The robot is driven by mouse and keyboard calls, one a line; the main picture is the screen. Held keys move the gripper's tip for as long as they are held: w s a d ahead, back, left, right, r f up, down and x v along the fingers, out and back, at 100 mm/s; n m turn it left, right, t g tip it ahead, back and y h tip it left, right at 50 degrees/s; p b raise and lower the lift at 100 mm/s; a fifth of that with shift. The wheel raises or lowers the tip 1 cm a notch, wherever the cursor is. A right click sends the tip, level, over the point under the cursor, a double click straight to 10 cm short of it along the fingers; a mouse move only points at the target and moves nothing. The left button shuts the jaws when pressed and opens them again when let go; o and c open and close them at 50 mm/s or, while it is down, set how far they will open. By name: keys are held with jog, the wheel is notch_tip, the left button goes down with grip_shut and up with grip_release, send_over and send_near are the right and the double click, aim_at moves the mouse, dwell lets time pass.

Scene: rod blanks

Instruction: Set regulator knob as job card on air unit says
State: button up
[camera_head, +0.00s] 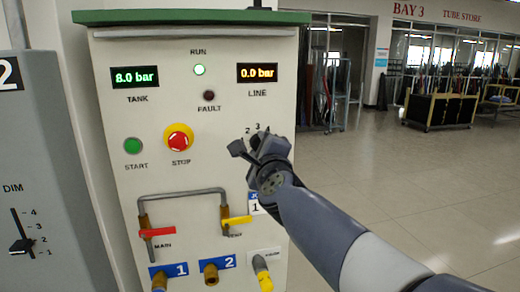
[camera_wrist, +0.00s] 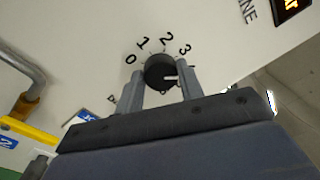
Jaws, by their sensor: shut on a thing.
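The regulator knob (camera_wrist: 158,70) is black and round on the pale panel. The numbers 0, 1, 2 and 3 show around it in the wrist view. Its white mark points right, below the 3, toward my right finger; any number there is hidden. My gripper (camera_wrist: 161,88) is shut on the knob, a finger on each side. In the head view my gripper (camera_head: 257,150) covers most of the knob. The air unit (camera_head: 122,60) reads tank 8.0 bar and line 0.0 bar.
The green run lamp (camera_head: 200,70) is lit. Left of my gripper are a red stop button (camera_head: 179,138) and a green start button (camera_head: 133,146). Below are a red valve handle (camera_head: 157,232), a yellow valve handle (camera_head: 236,223) and several ports. Open floor lies right.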

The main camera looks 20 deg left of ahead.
jog(key=n+b, duration=0.1)
jog(key=n, duration=0.5)
jog(key=n+y+b, duration=0.1)
jog(key=n, duration=0.5)
jog(key=n+g+b, duration=0.1)
jog(key=n+b, duration=0.1)
jog(key=n, duration=0.3)
jog(key=shift+w+d+f+n+y, duration=0.15)
jog(key=shift+f+n+y, duration=0.15)
jog(key=shift+f+n, duration=0.1)
jog(key=shift+n+b, duration=0.5)
jog(key=shift+b, duration=0.05)
jog(key=shift+d+f+n+b, duration=0.1)
jog(key=shift+n+b, duration=1.2)
jog(key=shift+b, duration=0.15)
jog(key=n+b, duration=0.3)
